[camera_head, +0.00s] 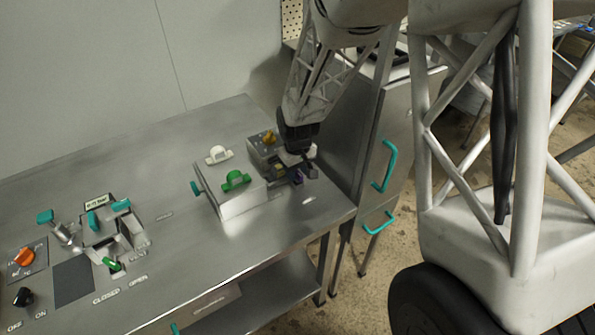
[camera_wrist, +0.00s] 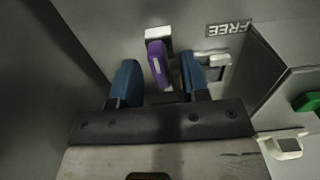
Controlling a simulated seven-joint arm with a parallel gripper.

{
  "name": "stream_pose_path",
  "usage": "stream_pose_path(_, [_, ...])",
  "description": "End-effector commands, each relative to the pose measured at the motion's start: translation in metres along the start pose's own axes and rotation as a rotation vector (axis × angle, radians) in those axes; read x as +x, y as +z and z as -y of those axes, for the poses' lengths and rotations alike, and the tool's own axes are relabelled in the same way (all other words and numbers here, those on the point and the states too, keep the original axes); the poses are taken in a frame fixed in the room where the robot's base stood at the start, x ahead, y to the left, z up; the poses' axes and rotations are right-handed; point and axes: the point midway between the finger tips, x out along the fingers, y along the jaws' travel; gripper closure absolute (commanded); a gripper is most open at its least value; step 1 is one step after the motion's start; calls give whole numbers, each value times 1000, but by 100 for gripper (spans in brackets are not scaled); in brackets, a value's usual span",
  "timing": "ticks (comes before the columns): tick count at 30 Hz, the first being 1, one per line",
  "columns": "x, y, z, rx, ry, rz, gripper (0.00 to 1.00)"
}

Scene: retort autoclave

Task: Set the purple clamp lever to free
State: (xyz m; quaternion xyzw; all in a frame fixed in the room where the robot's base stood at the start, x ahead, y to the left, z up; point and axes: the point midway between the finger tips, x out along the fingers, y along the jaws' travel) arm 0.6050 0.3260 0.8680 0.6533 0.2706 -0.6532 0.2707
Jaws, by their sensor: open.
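The purple clamp lever (camera_wrist: 158,63) shows in the wrist view, just above the middle, standing out from a pale metal bracket (camera_wrist: 158,36). My gripper (camera_wrist: 160,78) is open, with one blue fingertip on each side of the lever. The right finger looks close to the lever, and a wider gap shows on the left; I cannot tell whether either touches. A "FREE" label (camera_wrist: 229,29) lies to the right of the lever. In the head view, my gripper (camera_head: 298,172) is low at the right end of the bench, and only a bit of purple (camera_head: 298,180) shows beside it.
A metal box with a green knob (camera_head: 236,180) stands left of my gripper, and a white knob (camera_head: 218,154) is behind it. A cabinet with teal handles (camera_head: 385,165) stands right of the bench (camera_head: 180,265). The bench's front middle is clear.

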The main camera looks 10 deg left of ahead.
Motion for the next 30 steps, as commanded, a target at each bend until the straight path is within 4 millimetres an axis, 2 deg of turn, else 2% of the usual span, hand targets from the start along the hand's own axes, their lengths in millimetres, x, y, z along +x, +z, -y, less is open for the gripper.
stream_pose_path(11, [3, 0, 0, 0, 0, 0, 58])
stream_pose_path(12, [3, 0, 0, 0, 0, 0, 60])
stream_pose_path(20, [3, 0, 0, 0, 0, 0, 100])
stream_pose_path(30, [3, 0, 0, 4, 0, 0, 100])
